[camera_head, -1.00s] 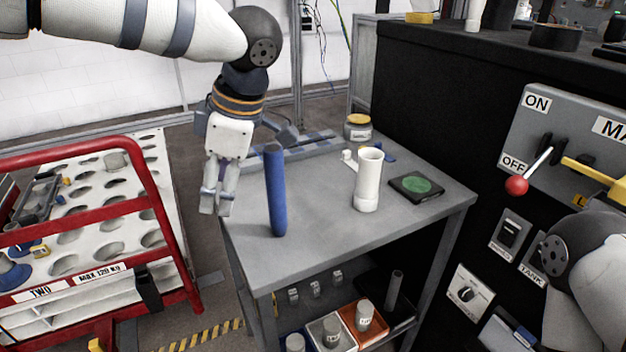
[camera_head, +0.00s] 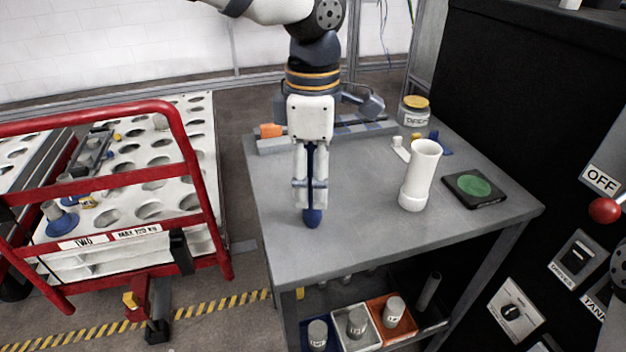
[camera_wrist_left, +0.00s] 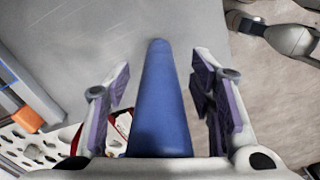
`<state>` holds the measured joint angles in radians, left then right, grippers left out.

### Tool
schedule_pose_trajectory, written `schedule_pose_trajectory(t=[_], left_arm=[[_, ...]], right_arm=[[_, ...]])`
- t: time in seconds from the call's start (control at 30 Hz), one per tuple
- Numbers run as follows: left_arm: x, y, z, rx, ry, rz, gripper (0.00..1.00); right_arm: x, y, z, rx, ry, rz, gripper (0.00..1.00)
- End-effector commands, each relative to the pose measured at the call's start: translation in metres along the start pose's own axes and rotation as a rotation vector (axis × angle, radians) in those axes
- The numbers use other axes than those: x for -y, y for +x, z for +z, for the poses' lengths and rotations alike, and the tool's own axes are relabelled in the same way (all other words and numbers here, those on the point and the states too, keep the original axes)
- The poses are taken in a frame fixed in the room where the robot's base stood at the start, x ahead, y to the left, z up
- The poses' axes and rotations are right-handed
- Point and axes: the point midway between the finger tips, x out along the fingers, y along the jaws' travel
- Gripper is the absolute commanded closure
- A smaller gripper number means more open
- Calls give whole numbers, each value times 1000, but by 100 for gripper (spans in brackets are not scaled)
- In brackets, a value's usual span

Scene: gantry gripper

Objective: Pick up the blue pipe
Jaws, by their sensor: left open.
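The blue pipe (camera_head: 312,217) stands upright on the grey table near its left front part. My left gripper (camera_head: 311,203) is in front of it in the head view and hides most of its length; the lower end shows below the fingers and a strip shows between them. In the left wrist view the pipe (camera_wrist_left: 161,105) runs between the two open fingers (camera_wrist_left: 165,90), with a gap on both sides. My right gripper is not in view.
A white pipe fitting (camera_head: 419,176) stands to the right on the table (camera_head: 370,226), beside a black pad with a green disc (camera_head: 474,188). A yellow-lidded jar (camera_head: 414,111) is at the back. A red-railed cart (camera_head: 215,226) stands left. Bins are on the lower shelf.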

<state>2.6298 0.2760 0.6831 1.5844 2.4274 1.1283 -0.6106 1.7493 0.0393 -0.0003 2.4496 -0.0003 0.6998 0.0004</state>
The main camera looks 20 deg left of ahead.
Motion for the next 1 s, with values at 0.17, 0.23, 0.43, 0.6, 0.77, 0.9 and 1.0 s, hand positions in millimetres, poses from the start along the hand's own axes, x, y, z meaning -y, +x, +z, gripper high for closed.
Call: schedule_pose_trajectory(t=[0.17, 0.23, 0.43, 0.6, 0.77, 0.9, 1.0], left_arm=[[0, -1, 0, 0, 0, 1, 57], [0, -1, 0, 0, 0, 1, 73], [0, -1, 0, 0, 0, 1, 100], [0, -1, 0, 0, 0, 1, 100], [-1, -10, 0, 1, -1, 2, 100], [1, -38, 0, 4, -2, 4, 100], [24, -68, -4, 5, 2, 12, 100]], right_arm=[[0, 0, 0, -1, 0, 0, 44], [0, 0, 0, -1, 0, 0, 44], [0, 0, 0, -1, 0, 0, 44], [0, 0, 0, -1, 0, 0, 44], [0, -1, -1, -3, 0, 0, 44], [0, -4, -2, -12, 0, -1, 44], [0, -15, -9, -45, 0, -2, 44]])
